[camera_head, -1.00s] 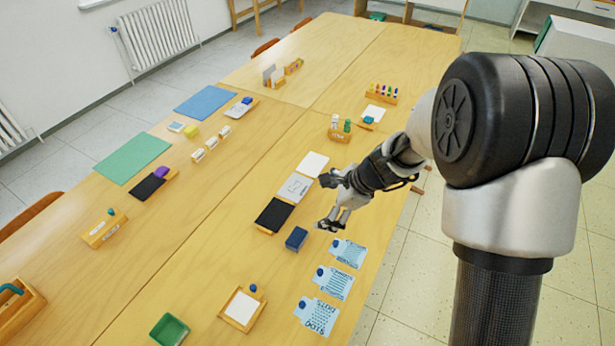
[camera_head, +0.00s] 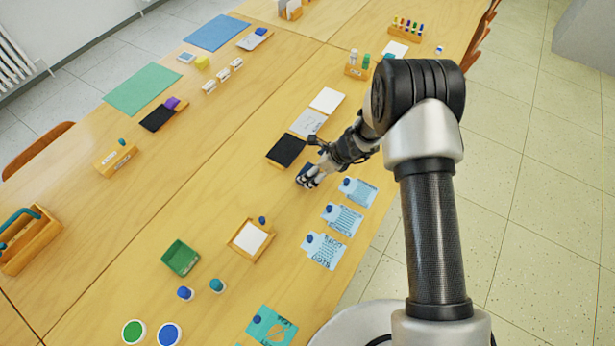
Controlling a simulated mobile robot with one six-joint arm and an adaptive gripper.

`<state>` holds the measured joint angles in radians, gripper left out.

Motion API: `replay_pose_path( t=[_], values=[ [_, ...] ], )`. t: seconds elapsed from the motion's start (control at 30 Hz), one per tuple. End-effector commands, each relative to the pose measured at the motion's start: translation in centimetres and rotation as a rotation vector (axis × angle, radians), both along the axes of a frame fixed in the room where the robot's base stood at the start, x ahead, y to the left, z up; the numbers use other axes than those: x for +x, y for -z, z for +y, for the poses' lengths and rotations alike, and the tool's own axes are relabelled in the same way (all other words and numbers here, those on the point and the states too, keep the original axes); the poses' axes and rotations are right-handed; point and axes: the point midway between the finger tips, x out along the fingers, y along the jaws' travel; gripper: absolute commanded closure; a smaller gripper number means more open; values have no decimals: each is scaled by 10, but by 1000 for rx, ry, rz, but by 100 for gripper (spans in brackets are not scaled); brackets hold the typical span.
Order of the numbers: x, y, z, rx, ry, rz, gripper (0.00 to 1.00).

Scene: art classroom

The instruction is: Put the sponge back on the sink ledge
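My gripper (camera_head: 308,178) is low over the near table, just right of the black square pad. It is at a dark blue block (camera_head: 302,170), which it partly covers. Whether the fingers touch or hold the block is too small to tell. A small yellow block (camera_head: 202,62), sponge-like in colour, lies on the far table beside a small pale square. I cannot tell for sure which thing is the sponge. No sink or sink ledge is in view.
Blue printed cards (camera_head: 342,219) lie right of my gripper near the table's edge. A black pad (camera_head: 286,151), a green bin (camera_head: 181,257), a wooden tray (camera_head: 266,240) and paint pots (camera_head: 185,293) stand nearby. Open floor (camera_head: 500,200) lies to the right.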

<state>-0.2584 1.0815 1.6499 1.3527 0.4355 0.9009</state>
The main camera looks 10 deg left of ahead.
Motion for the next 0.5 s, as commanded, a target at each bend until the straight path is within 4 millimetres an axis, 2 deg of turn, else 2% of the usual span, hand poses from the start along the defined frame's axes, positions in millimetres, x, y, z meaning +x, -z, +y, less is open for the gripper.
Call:
replay_pose_path(
  t=[0.17,0.4,0.5],
  values=[
    [2,10,5,0,0,0,10],
    [8,42,22,0,-2,1,10],
    [10,49,26,1,0,0,10]
  ],
)
